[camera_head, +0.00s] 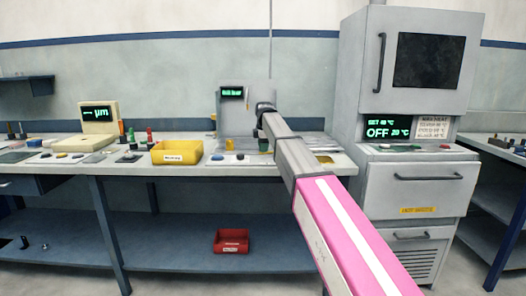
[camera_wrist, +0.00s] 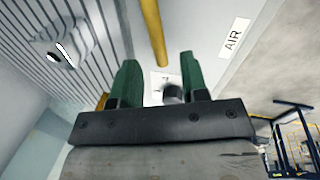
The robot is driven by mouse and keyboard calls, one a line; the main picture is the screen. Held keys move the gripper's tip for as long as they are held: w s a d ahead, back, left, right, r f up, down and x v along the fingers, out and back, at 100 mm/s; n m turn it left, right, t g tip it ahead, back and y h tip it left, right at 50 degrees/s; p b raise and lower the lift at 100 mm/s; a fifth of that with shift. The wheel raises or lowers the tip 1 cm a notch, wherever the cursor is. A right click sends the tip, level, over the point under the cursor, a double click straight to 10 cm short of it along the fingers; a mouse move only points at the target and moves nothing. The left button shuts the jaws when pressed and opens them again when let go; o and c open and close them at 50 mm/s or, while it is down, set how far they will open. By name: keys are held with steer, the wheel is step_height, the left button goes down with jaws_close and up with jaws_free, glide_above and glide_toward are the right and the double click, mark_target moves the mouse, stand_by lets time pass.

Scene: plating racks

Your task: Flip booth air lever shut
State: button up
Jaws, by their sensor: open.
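The spray booth (camera_head: 245,122) is a grey open box with a small green display, on the bench behind my arm. In the wrist view, a white AIR label (camera_wrist: 234,38) is on its pale panel. A yellow bar (camera_wrist: 152,30) runs down the panel left of the label, its lower end near the gap between my fingertips. It may be the air lever or a pipe; I cannot tell. A grey round fitting (camera_wrist: 172,95) on a white plate shows between the fingers. My gripper (camera_wrist: 159,66) has two green fingers spread apart, holding nothing visible. In the head view my arm's end hides the lever.
A yellow bin (camera_head: 177,153) stands on the bench left of the booth. A red bin (camera_head: 231,241) is on the lower shelf. A tall grey oven (camera_head: 403,90) stands to the right of my arm. A ribbed surface (camera_wrist: 60,65) fills the wrist view's left side.

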steer(key=shift+w+a+f, duration=0.1)
steer(key=shift+w+f, duration=0.1)
steer(key=shift+f, duration=0.9)
jaws_close()
steer(key=shift+w+a+m, duration=0.15)
steer(key=shift+w+m, duration=0.5)
steer(key=shift+m, duration=0.65)
jaws_free()
step_height(320, 180, up, 11)
steer(key=s, duration=0.2)
steer(key=shift+f, duration=0.15)
steer(key=shift+s, duration=0.1)
